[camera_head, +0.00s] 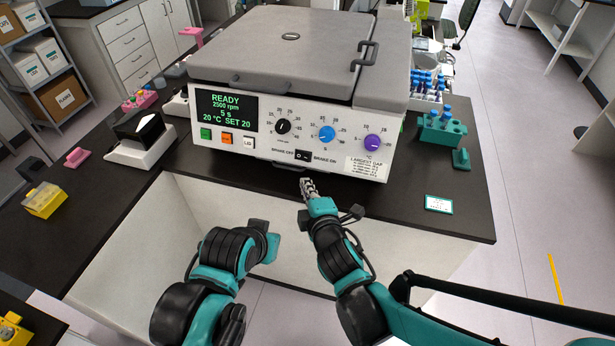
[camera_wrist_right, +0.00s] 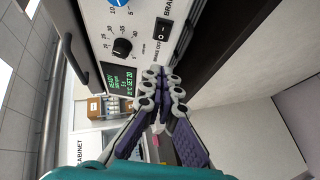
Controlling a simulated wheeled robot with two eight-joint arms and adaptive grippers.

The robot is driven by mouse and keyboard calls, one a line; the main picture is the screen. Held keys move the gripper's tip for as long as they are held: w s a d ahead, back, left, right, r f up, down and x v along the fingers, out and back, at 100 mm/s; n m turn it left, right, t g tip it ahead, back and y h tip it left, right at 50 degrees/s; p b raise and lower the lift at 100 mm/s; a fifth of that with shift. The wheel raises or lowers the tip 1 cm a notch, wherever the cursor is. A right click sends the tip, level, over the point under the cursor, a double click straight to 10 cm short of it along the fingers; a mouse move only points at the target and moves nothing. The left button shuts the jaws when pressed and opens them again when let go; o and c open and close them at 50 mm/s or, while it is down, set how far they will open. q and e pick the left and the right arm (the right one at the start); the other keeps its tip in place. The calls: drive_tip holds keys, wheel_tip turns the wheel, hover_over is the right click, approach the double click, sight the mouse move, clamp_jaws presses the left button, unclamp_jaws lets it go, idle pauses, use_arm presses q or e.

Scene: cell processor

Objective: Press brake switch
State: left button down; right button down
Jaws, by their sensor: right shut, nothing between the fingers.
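The brake switch (camera_head: 303,156) is a black rocker on the lower front panel of the white centrifuge (camera_head: 335,168), between the labels BRAKE OFF and BRAKE ON. It also shows in the right wrist view (camera_wrist_right: 162,29). My right gripper (camera_head: 308,186) is shut and empty, just below and in front of the switch, apart from it as far as I can tell. In the right wrist view its closed fingertips (camera_wrist_right: 158,73) lie below the switch. My left gripper (camera_head: 262,238) is lower left, away from the centrifuge, and its fingers are not clear.
The panel also has a display (camera_head: 226,110), coloured buttons and a black knob (camera_head: 283,127), blue knob (camera_head: 326,134) and purple knob (camera_head: 372,142). A teal tube rack (camera_head: 441,132) stands at right. The black bench edge (camera_head: 400,222) runs beneath my right gripper.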

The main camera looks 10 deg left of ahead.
drive_tip(key=b, duration=0.2)
approach(303, 157)
drive_tip(key=w+a, duration=0.1)
drive_tip(key=a, duration=0.3)
drive_tip(key=w, duration=0.1)
drive_tip(key=w+f+b, duration=0.1)
drive_tip(key=shift+w+d+f, duration=0.2)
drive_tip(key=shift+w+d, duration=0.1)
drive_tip(key=shift+d, duration=0.05)
drive_tip(key=shift+w+d+f, duration=0.15)
drive_tip(key=shift+w+d, duration=0.05)
drive_tip(key=shift+w, duration=0.45)
